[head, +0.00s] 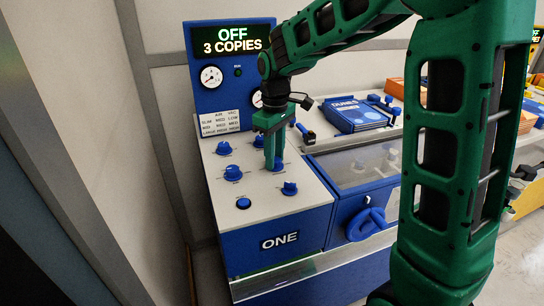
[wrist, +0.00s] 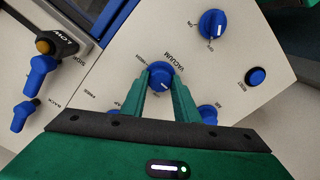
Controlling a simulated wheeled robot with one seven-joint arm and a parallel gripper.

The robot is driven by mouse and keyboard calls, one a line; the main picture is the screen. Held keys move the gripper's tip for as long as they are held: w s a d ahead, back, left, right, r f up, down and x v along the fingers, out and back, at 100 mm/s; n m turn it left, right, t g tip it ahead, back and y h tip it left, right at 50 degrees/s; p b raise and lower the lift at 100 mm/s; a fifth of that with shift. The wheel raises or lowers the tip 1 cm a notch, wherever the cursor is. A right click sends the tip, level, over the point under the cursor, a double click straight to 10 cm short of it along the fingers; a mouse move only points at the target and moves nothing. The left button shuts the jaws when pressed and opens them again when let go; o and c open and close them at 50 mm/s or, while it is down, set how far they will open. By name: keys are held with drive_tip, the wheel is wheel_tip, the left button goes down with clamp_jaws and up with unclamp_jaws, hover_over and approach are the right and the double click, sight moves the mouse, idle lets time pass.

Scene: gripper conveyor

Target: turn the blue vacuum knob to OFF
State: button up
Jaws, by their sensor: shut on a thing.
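The blue vacuum knob (wrist: 160,71) is round and sits on the light panel beside the printed word VACUUM in the wrist view. My gripper (wrist: 160,84) has its two green fingers on either side of it, shut on it. A small white mark shows on the knob, but the setting it points to is too small to read. In the head view my gripper (head: 274,165) reaches down onto the panel, and the knob (head: 278,167) shows only partly at the fingertips. The display (head: 230,41) reads OFF, 3 COPIES.
Other blue knobs stand close by, including one at front right (head: 289,188) and one at left (head: 233,173). A blue button (head: 243,203) is at the panel's front. A clear-lidded bay (head: 355,168) and a blue booklet stack (head: 352,114) lie to the right.

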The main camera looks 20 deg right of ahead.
drive_tip(key=shift+w+r, duration=0.15)
drive_tip(key=shift+w, duration=0.05)
drive_tip(key=o, duration=1)
drive_tip(key=shift+d, duration=0.1)
drive_tip(key=shift+o, duration=0.3)
drive_tip(key=shift+s, duration=0.1)
wheel_tip(320, 180, up, 11)
drive_tip(key=shift+f, duration=0.2)
